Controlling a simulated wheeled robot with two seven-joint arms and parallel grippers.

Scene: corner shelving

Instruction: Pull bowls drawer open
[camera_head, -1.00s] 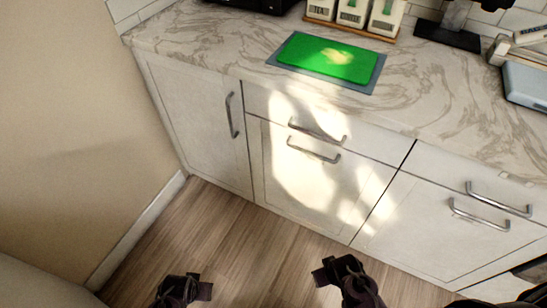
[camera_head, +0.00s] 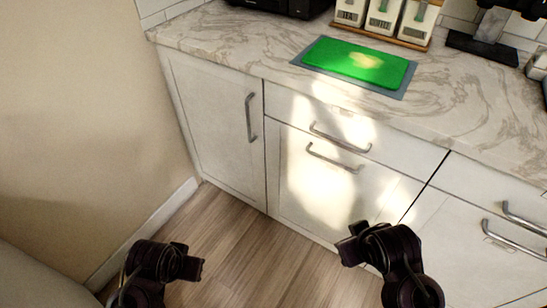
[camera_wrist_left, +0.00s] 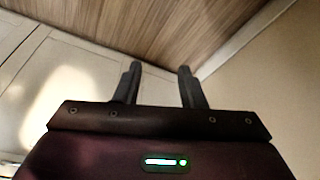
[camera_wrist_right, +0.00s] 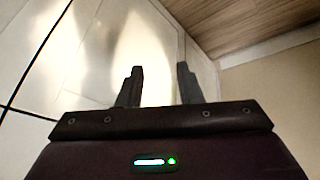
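Shut drawers and doors line the white counter front in the head view. A wide top drawer (camera_head: 290,103) has a metal bar handle (camera_head: 340,138). Just below it is a larger front (camera_head: 300,190) with its own handle (camera_head: 333,158). No label shows which drawer holds bowls. My left gripper (camera_head: 202,266) is at the lower left over the floor, touching nothing; its fingers stand apart and empty in the left wrist view (camera_wrist_left: 158,75). My right gripper (camera_head: 345,243) is in front of the lower front, below its handle; its fingers are apart and empty in the right wrist view (camera_wrist_right: 160,75).
A tall door (camera_head: 215,125) with an upright handle is at the left, beside a beige wall (camera_head: 75,110). More drawers (camera_head: 490,195) are at the right. The countertop (camera_head: 240,38) bears a green board (camera_head: 355,62) and canisters (camera_head: 382,18). The wood floor (camera_head: 240,245) between my arms is clear.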

